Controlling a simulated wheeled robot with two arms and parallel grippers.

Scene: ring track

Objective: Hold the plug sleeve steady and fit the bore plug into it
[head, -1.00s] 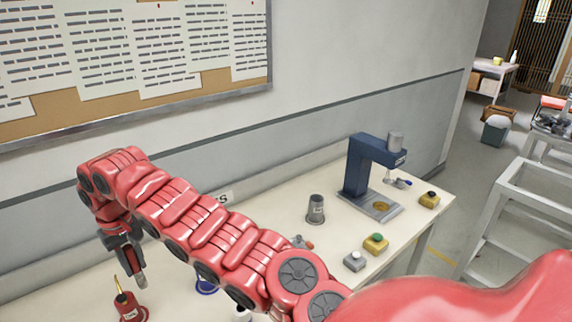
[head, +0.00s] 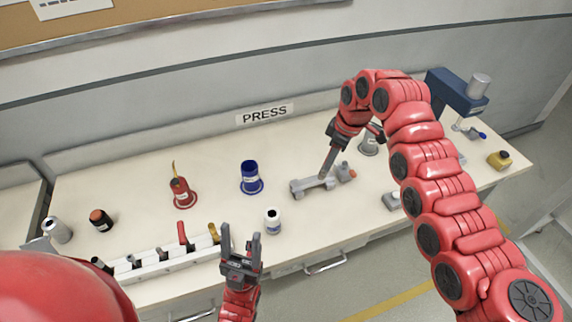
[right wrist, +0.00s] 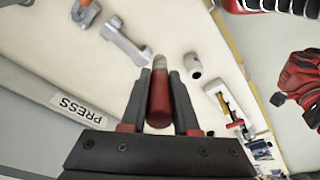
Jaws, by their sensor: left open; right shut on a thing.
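My right gripper (head: 328,163) hangs over the bench. In the right wrist view it is shut on a red cylinder with a grey tip (right wrist: 160,95), which looks like the bore plug. In the head view the fingers mostly hide the plug. My left gripper (head: 242,245) is open and empty, pointing up the picture, just left of and in front of the sleeve.
A grey bar-shaped part (head: 312,187) lies under my right gripper. A blue can (head: 250,178) and red oil can (head: 180,191) stand behind and left. A white tool rack (head: 160,265) lines the front edge. A blue press (head: 455,92) stands at right.

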